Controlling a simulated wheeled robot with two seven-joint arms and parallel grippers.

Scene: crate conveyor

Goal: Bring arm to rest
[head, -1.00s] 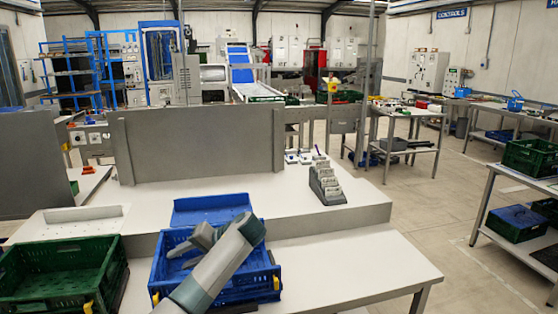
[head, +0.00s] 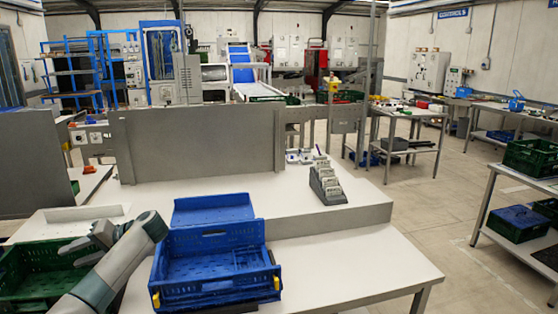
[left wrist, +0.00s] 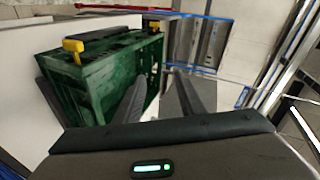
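My left gripper (head: 75,252) is above the right part of the green crate (head: 25,262) at the lower left of the head view. In the left wrist view its two fingers (left wrist: 160,95) are spread apart with nothing between them. The green crate also shows in that view (left wrist: 100,85), with yellow clips, beyond the fingers and to the left. My left arm comes up from the bottom of the head view and covers part of the green crate's right side. My right gripper does not show.
A blue crate (head: 215,288) stands on the white table (head: 340,265), right of my left arm, and looks empty. A blue panel (head: 213,208) stands behind it. A grey rack of cards (head: 327,183) is farther back. The table's right part is clear.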

